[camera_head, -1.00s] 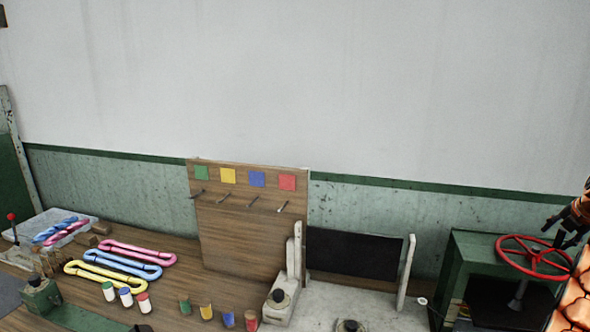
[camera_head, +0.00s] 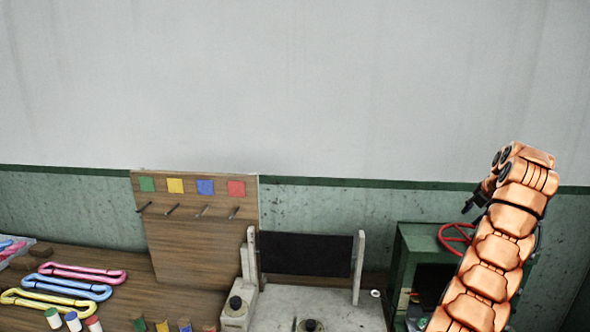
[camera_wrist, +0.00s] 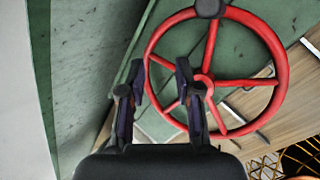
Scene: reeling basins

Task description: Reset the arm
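My orange arm stands at the right of the head view, partly in front of the red handwheel (camera_head: 453,236). My gripper (camera_head: 474,205) is dark and shows beside the arm's upper end, above and near the wheel. In the wrist view the two fingers of my gripper (camera_wrist: 160,75) are apart with nothing between them. The red handwheel (camera_wrist: 278,95) fills the right of that view, beyond the fingers. I cannot tell the exact gap between the fingers and the wheel.
A green cabinet (camera_head: 398,268) stands under the wheel. A wooden pegboard (camera_head: 195,240) with coloured squares and a dark panel (camera_head: 305,254) are to its left. The wall above is clear.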

